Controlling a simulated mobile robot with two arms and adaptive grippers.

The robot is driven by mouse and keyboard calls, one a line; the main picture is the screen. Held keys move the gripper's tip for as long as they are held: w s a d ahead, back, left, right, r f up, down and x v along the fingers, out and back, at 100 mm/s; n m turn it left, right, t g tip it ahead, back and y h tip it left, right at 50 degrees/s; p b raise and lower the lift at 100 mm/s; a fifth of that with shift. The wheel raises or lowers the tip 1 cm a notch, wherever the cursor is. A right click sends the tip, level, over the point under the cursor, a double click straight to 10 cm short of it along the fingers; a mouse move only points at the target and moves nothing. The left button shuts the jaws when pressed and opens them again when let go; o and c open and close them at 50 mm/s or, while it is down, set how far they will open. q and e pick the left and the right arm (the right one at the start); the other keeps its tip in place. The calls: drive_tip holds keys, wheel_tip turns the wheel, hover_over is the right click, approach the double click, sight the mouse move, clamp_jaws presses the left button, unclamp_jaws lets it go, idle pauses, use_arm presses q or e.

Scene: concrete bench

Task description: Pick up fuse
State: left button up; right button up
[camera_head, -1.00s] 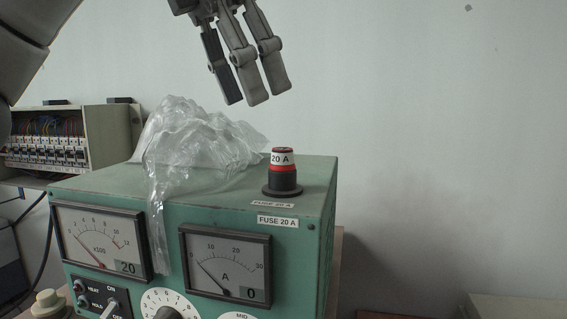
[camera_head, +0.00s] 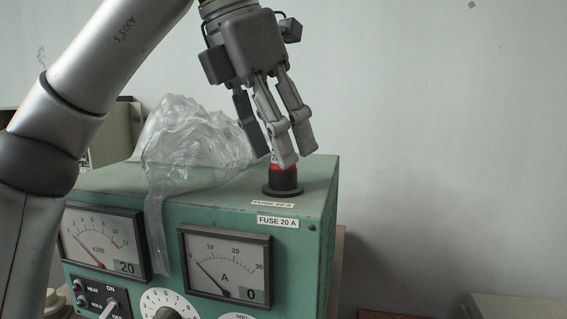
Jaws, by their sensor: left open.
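The fuse (camera_head: 282,169), with a red band and a white label, stands upright in a black round base (camera_head: 283,185) on top of the green metal box (camera_head: 225,212), near its right end. My left gripper (camera_head: 281,150) points down at the fuse from above. Its grey fingers are open, and their tips overlap the fuse's upper part in the picture, hiding most of its label. I cannot tell whether they touch it. My right gripper is not in view.
A crumpled clear plastic bag (camera_head: 185,140) lies on the box left of the fuse and hangs over the front edge. Two meters, the left one (camera_head: 103,240) and right one (camera_head: 226,266), are on the front.

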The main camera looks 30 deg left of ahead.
use_arm(q)
drive_tip(key=shift+w+d+f, duration=0.1)
drive_tip(key=shift+w+f, duration=0.05)
drive_tip(key=shift+f, duration=0.2)
drive_tip(key=shift+s, duration=0.2)
drive_tip(key=shift+c, duration=0.3)
drive_tip(key=shift+w, duration=0.1)
drive_tip(key=c, duration=0.9)
drive_tip(key=shift+r, duration=0.15)
drive_tip(key=shift+r, duration=4.85)
